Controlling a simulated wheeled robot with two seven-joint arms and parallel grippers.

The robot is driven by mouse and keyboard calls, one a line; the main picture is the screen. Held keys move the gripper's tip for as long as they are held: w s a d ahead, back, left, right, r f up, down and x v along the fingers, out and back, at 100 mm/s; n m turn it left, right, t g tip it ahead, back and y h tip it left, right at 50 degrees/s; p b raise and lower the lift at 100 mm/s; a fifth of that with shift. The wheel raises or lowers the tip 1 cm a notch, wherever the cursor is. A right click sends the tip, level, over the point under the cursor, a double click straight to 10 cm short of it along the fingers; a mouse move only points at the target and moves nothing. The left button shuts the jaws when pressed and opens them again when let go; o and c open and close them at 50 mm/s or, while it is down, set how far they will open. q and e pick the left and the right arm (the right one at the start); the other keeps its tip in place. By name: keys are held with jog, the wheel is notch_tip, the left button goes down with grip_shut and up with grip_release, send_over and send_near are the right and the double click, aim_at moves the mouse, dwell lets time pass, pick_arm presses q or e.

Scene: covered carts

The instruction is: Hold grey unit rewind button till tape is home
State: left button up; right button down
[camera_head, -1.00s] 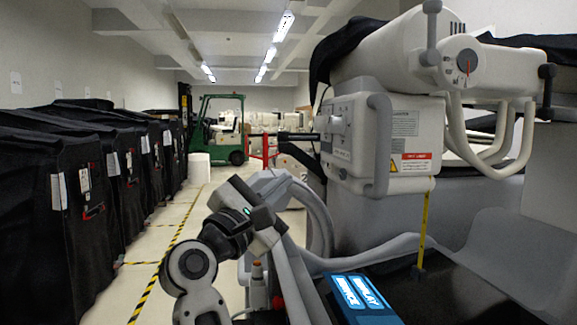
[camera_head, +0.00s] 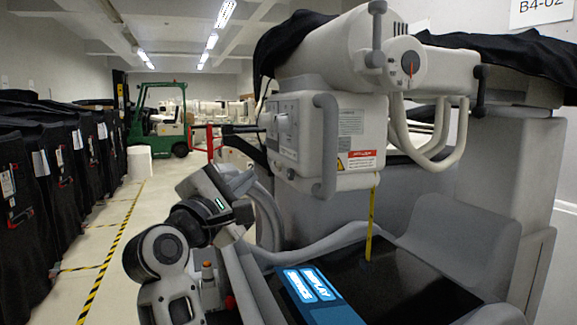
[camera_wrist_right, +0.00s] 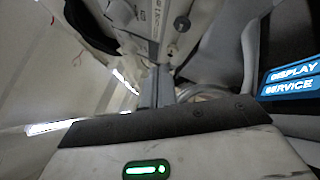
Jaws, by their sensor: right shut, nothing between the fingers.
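The grey unit (camera_head: 335,135) is a boxy head with a knobbed side panel, hanging under a thick white tube housing. A yellow tape (camera_head: 371,225) hangs straight down from its underside, over a dark surface. I cannot make out which control is the rewind button. My right gripper (camera_head: 236,178) is left of and below the unit, apart from it in the head view. In the right wrist view its fingers (camera_wrist_right: 155,88) are together and empty, pointing toward a pale grey body with small lettering. My left gripper is not in view.
A lit blue display (camera_head: 307,288) sits at the front of the dark surface; it also shows in the wrist view (camera_wrist_right: 291,80). Black-covered carts (camera_head: 55,150) line the left. A green forklift (camera_head: 165,130) stands behind.

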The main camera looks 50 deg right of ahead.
aim_at(290, 174)
jog(key=shift+s+d, duration=0.5)
jog(key=shift+d, duration=0.4)
jog(key=shift+s+d, duration=0.5)
jog(key=shift+d, duration=0.4)
dwell(0.5)
jog(key=shift+s+d, duration=0.2)
jog(key=shift+d, duration=0.2)
dwell(0.4)
